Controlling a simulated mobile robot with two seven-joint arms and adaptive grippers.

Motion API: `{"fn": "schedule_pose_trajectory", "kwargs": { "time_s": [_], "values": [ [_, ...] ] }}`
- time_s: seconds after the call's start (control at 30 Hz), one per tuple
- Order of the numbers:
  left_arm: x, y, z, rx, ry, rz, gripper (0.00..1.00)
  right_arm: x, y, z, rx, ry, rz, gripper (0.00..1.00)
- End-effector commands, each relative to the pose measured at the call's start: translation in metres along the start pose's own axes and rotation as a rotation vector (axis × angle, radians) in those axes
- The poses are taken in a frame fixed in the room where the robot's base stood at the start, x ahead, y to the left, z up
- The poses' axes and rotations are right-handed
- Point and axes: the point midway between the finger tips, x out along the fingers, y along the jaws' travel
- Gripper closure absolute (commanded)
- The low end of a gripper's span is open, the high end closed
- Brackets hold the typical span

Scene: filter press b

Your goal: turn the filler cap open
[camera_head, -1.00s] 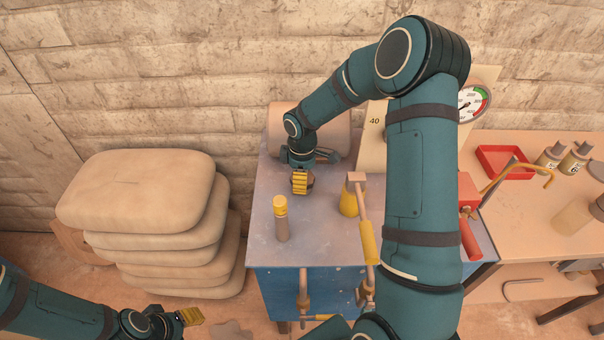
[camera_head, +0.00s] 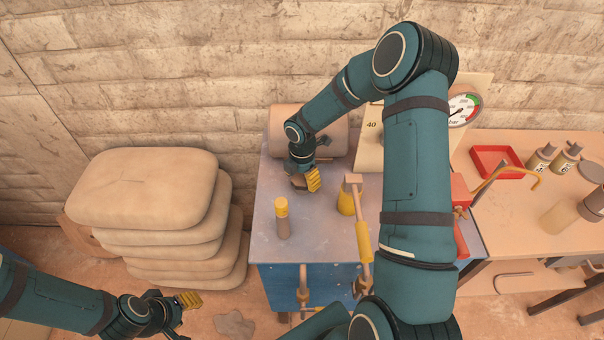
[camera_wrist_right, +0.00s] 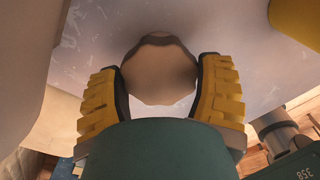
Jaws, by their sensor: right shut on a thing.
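The filler cap is a brown, many-sided knob (camera_wrist_right: 158,72) between the yellow pads of my right gripper in the right wrist view. In the head view a small part of the cap (camera_head: 298,184) shows under the fingers, above the grey top of the blue cabinet (camera_head: 330,228). My right gripper (camera_head: 307,181) reaches down from above and is shut on the cap, with a pad on either side. My left gripper (camera_head: 184,303) is low at the left, away from the cabinet. One yellow pad shows, and its opening is unclear.
A yellow-topped post (camera_head: 282,217) and a yellow fitting with a lever (camera_head: 348,197) stand close to the cap. Stacked sacks (camera_head: 145,190) are left of the cabinet. A bench with a red tray (camera_head: 494,163) and bottles is at the right. A gauge (camera_head: 461,109) is behind my right arm.

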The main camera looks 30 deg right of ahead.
Motion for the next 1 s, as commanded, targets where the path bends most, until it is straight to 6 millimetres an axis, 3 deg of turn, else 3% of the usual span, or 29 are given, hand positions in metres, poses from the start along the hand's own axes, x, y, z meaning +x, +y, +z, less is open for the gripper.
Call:
{"fn": "schedule_pose_trajectory", "kwargs": {
  "time_s": [0.5, 1.0],
  "values": [
    [-0.021, 0.007, -0.002, 0.000, -0.001, 0.004, 0.53, -0.002, 0.001, 0.001, -0.309, -0.003, 0.004, 0.67],
    [-0.023, 0.007, -0.002, 0.000, -0.001, 0.004, 0.53, -0.001, 0.001, 0.001, -0.354, -0.003, 0.004, 0.67]
  ]
}}
